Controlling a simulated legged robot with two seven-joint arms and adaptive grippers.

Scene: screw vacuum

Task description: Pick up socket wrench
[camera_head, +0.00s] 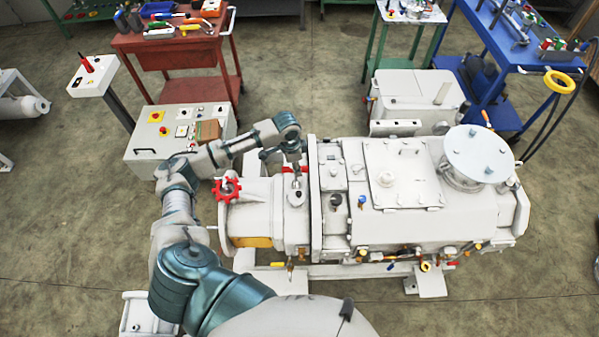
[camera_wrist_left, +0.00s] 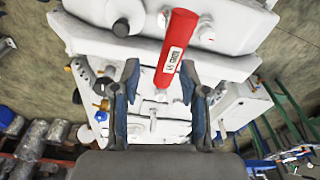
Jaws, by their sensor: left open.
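A red handle with a white label, which looks like the socket wrench (camera_wrist_left: 176,42), shows in the left wrist view over the white machine. It lies slanted, its lower end between the fingertips of my left gripper (camera_wrist_left: 158,82). The gripper is open, with a finger on each side; the right finger is close to the handle, and I cannot tell if they touch. In the head view my left gripper (camera_head: 297,174) points down over the left part of the machine (camera_head: 265,205). Red bits show beside it there, and the rest is hidden. My right gripper is not in view.
A red handwheel (camera_head: 227,188) stands on the machine left of the gripper. A control box (camera_head: 160,150) is behind my arm. A red cart (camera_head: 170,52), a green table (camera_head: 410,14) and a blue table (camera_head: 500,45) with tools stand behind.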

